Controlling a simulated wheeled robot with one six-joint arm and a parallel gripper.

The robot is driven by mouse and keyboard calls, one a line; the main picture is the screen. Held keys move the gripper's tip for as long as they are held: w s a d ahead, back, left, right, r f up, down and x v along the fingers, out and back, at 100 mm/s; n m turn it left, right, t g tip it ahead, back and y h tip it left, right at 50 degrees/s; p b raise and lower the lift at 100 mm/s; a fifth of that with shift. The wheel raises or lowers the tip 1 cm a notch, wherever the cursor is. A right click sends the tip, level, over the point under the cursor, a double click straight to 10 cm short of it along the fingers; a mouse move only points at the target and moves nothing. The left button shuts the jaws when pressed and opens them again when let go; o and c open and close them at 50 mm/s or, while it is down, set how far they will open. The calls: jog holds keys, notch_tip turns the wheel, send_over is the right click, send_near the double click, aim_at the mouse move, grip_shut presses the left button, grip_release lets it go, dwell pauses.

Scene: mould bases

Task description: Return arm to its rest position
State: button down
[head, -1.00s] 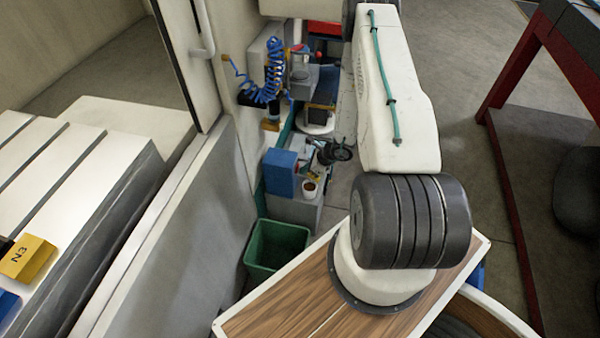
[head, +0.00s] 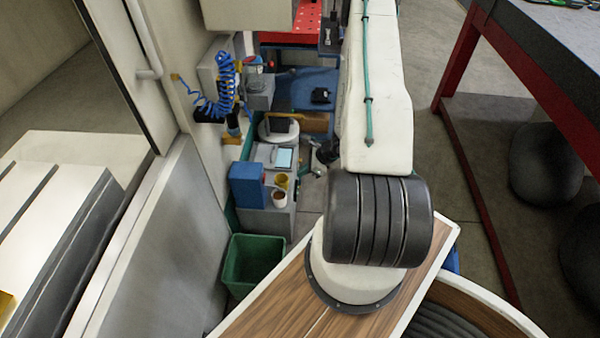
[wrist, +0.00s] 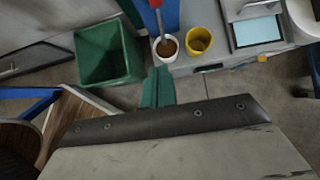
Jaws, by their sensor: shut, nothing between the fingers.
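My arm (head: 375,90) reaches away from me in the head view, with its pale link and dark ribbed joint in front. My gripper (wrist: 158,74) shows in the wrist view as two green fingers close together, with nothing between them. It is small and partly hidden behind the arm in the head view (head: 308,173). In the wrist view the fingers point toward a white cup (wrist: 166,47) with brown contents; I cannot tell the distance. Part of the fingers is hidden behind a dark edge with screws.
A green bin (head: 252,262) stands on the floor left of my base. Beside it are a blue box (head: 247,185), the white cup (head: 279,199) and a yellow cup (head: 282,181) on a grey unit. A machine wall (head: 165,240) is left; a red-framed table (head: 465,60) is right.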

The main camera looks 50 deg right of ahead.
dwell(0.4)
jog(key=s+a+r+n+g+y, duration=0.15)
jog(key=a+r+n, duration=0.35)
jog(key=r, duration=0.5)
jog(key=s+a+r+n+g+y, duration=0.1)
jog(key=a+r+n+g, duration=0.2)
jog(key=a+r+n, duration=0.45)
jog(key=s+a+r+n+g+y, duration=0.1)
jog(key=a+r+n+g, duration=0.2)
jog(key=r, duration=0.8)
jog(key=s+a+r+n+t+h, duration=0.1)
jog(key=s+a+r+n, duration=0.3)
jog(key=r, duration=0.4)
jog(key=s+a+r+n+h, duration=0.4)
jog(key=s+r, duration=0.1)
jog(key=r, duration=0.2)
jog(key=s+a+r+n+t+h, duration=0.1)
jog(key=s+a+r+n+h, duration=0.2)
jog(key=r, duration=0.5)
jog(key=shift+s+a+r+n+t, duration=0.35)
jog(key=shift+s+a+n, duration=0.45)
jog(key=shift+s+n, duration=0.35)
